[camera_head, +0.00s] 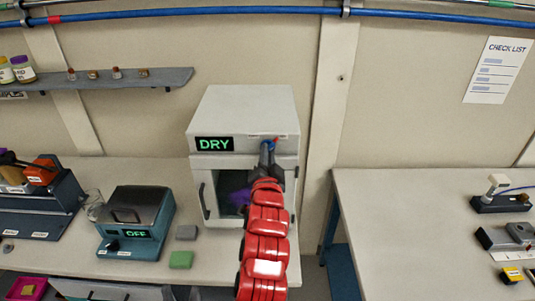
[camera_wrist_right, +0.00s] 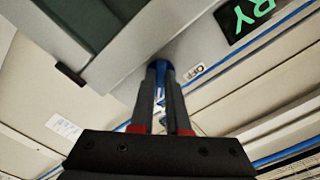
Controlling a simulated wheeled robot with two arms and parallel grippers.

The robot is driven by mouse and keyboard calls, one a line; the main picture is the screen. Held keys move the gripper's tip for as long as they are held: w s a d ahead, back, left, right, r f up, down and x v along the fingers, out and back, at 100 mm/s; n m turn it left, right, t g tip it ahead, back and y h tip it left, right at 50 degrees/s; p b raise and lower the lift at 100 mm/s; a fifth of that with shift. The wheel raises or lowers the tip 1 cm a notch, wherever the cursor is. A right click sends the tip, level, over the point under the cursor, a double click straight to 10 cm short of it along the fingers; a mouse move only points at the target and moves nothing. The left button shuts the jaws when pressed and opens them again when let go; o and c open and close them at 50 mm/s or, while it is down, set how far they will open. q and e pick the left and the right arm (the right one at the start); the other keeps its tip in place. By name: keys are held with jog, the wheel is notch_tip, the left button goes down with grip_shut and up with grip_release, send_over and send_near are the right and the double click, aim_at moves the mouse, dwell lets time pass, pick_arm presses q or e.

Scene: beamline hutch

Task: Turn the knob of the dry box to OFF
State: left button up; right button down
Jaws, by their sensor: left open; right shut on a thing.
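The dry box (camera_head: 240,105) is a pale cabinet on the left bench, with a dark window and a handle in its front door. Its display (camera_head: 214,144) reads DRY in green. The blue knob (camera_head: 269,145) is at the upper right of its front, mostly hidden by my gripper. My right gripper (camera_head: 268,160), on the red arm, reaches the front and is shut on the knob. In the right wrist view the fingers (camera_wrist_right: 160,85) close around the blue knob (camera_wrist_right: 160,66), beside an OFF label (camera_wrist_right: 196,72). My left gripper is not in view.
A teal device (camera_head: 138,222) with a display reading OFF stands left of the dry box. A shelf (camera_head: 110,79) holds small items.

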jog(key=shift+n, duration=0.3)
jog(key=shift+n+b, duration=2.3)
jog(key=shift+n, duration=6.3)
jog(key=c, duration=1.2)
grip_release()
jog(key=shift+s, duration=0.1)
